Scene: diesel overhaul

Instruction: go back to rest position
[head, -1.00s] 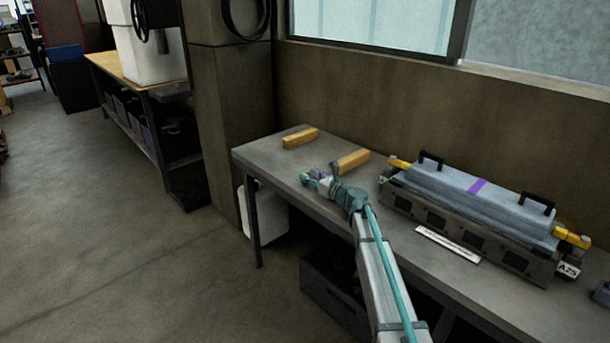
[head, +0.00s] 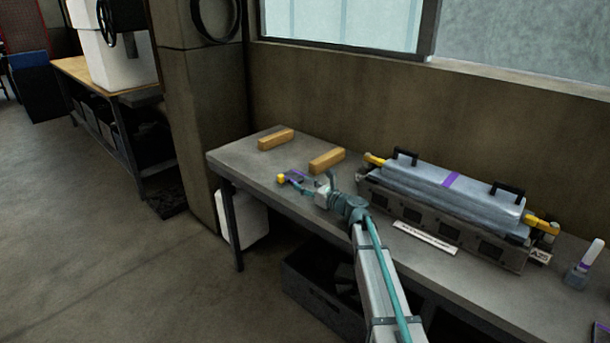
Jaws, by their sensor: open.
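My gripper (head: 303,186) is at the end of my arm, low over the left part of the grey workbench (head: 240,158). Its jaws are open, but they are small in the picture. A small item with a yellow end (head: 281,178) and a dark, purple-marked part (head: 294,175) shows right at the gripper's tip. I cannot tell whether the gripper touches it. My arm reaches in from the bottom of the picture and hides part of the bench.
Two wooden blocks (head: 276,139) (head: 327,160) lie behind my gripper. To the right stands a long metal housing (head: 440,218) with black handles and yellow ends. A white-topped item (head: 589,254) stands at far right. A dark crate (head: 315,288) is under the bench. The left floor is clear.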

